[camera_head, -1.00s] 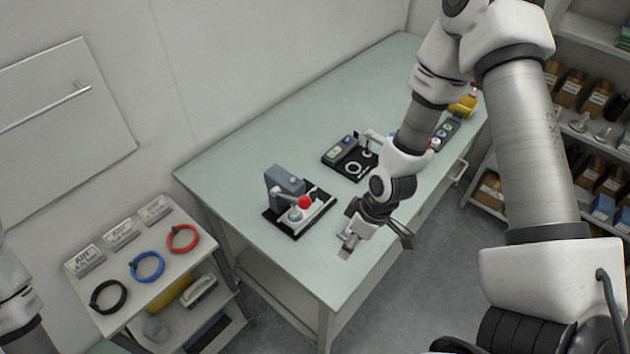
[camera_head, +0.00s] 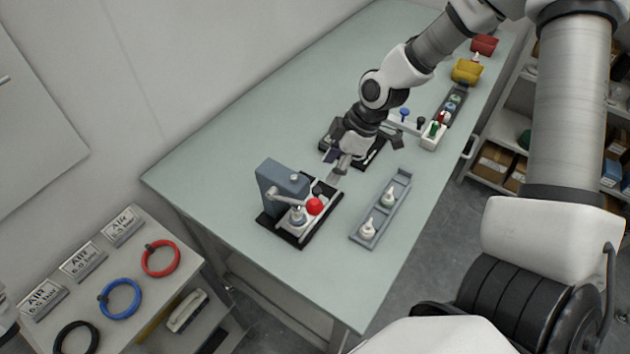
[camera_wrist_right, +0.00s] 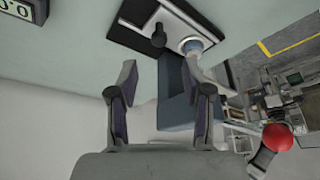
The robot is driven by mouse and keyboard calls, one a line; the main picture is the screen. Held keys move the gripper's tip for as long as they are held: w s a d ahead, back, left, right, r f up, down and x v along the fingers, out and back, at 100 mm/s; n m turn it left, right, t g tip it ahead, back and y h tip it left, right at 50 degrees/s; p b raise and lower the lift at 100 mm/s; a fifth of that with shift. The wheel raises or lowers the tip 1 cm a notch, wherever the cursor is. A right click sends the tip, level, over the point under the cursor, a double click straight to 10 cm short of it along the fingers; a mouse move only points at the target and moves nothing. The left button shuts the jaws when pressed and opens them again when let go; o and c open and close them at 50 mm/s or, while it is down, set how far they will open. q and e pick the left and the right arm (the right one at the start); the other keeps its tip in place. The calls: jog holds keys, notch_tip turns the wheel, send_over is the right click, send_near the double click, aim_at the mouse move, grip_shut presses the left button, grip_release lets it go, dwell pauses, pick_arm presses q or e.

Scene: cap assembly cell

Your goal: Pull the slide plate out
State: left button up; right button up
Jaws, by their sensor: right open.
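The press fixture has a black base (camera_head: 325,195), a blue-grey column (camera_head: 283,187) and a lever with a red ball (camera_head: 314,207). The light slide plate (camera_head: 312,228) lies on the base under the press head, with a small pale bottle (camera_head: 297,214) on it. In the right wrist view, the slide plate (camera_wrist_right: 203,22) has a black knob (camera_wrist_right: 158,36) beside the bottle. My right gripper (camera_head: 334,170) is open and empty, above the fixture's far end. Its fingers (camera_wrist_right: 158,78) point towards the fixture without visible contact. My left gripper is out of view.
A grey tray (camera_head: 384,211) with two small bottles stands right of the fixture. A dark device (camera_head: 375,150) lies behind, partly hidden by my right arm. A side table (camera_head: 187,263) with hose rings is at lower left. The front table corner is clear.

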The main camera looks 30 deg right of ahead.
aim_at(317, 190)
jog(key=b+x, duration=0.5)
jog(key=x, duration=0.2)
jog(key=shift+d, duration=0.1)
jog(key=shift+w+f, duration=0.2)
jog(key=shift+f, duration=0.1)
jog(key=shift+r, duration=0.1)
jog(key=shift+s, duration=0.15)
grip_shut()
